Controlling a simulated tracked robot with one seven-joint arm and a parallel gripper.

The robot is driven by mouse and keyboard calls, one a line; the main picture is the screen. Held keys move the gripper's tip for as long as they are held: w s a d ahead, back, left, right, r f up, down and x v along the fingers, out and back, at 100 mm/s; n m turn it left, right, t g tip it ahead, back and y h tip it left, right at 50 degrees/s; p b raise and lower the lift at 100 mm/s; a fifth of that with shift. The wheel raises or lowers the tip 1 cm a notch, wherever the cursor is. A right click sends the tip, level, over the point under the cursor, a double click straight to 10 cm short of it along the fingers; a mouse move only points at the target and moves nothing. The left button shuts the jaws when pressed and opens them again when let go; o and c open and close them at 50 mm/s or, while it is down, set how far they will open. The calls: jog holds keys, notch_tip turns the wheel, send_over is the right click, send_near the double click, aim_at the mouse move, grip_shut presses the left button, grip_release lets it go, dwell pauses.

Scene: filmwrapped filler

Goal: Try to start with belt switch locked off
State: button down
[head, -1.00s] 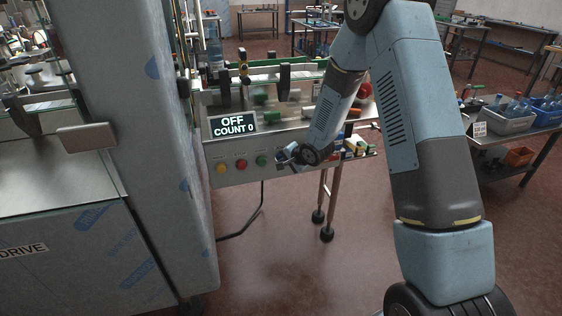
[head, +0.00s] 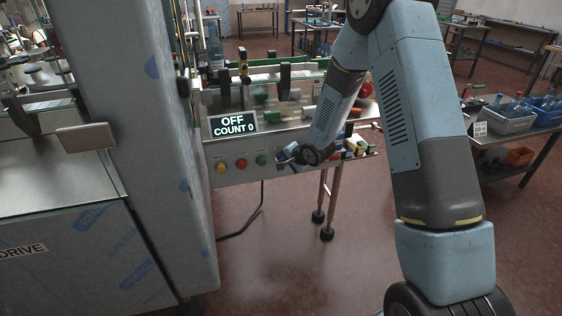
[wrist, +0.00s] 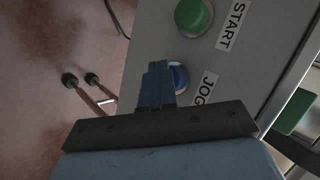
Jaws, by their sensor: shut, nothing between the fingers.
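The control panel (head: 228,178) on the machine's front has a yellow button (head: 221,168), a red button (head: 241,164) and a green button (head: 262,160). The display (head: 233,124) reads OFF, COUNT 0. In the wrist view the green button (wrist: 193,15) is labelled START. A blue button (wrist: 181,77) labelled JOG (wrist: 205,88) is partly hidden behind my fingers. My gripper (head: 283,157) is shut and empty in front of the panel, right of the green button. Its fingertips (wrist: 157,68) overlap the blue button; I cannot tell if they touch it. I cannot make out a lock on any switch.
A tall film-wrapped cabinet (head: 150,140) stands close at the left, beside a base marked DRIVE (head: 22,250). Small coloured items (head: 358,147) lie at the panel's right end. Crates of bottles (head: 508,118) stand on a table at the right. The floor in front is clear.

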jog(key=s+d, duration=0.2)
jog(key=s, duration=0.3)
jog(key=shift+s+d, duration=0.3)
jog(key=shift+s, duration=0.1)
dwell(0.5)
dwell(0.6)
